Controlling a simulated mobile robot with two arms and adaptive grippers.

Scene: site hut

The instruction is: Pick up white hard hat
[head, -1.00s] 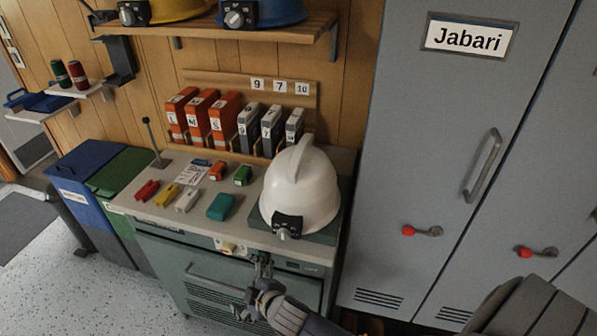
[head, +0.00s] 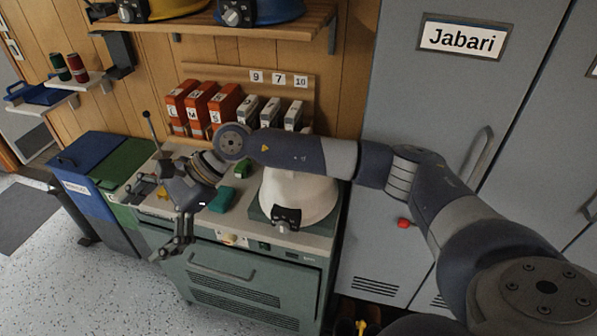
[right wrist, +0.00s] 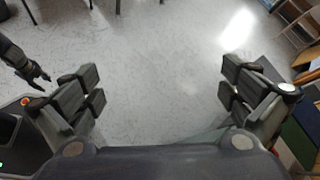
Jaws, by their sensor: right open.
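The white hard hat (head: 292,200) sits on a dark base at the right end of the counter, with a dark dial unit on its front. My right forearm crosses in front of it and hides its upper part. My right gripper (head: 174,250) hangs in front of the counter's left part, left of the hat and apart from it. In the right wrist view its two fingers stand wide apart, open and empty (right wrist: 163,88), with floor beyond. A dark gripper at the left edge there, seemingly my left one (right wrist: 32,72), is too small to judge.
Orange and grey binders (head: 200,107) stand behind the counter (head: 318,226). A teal block (head: 221,199) lies left of the hat. A shelf (head: 290,32) with yellow and blue hats is above. Grey lockers (head: 420,120) stand right; blue and green bins (head: 88,190) left.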

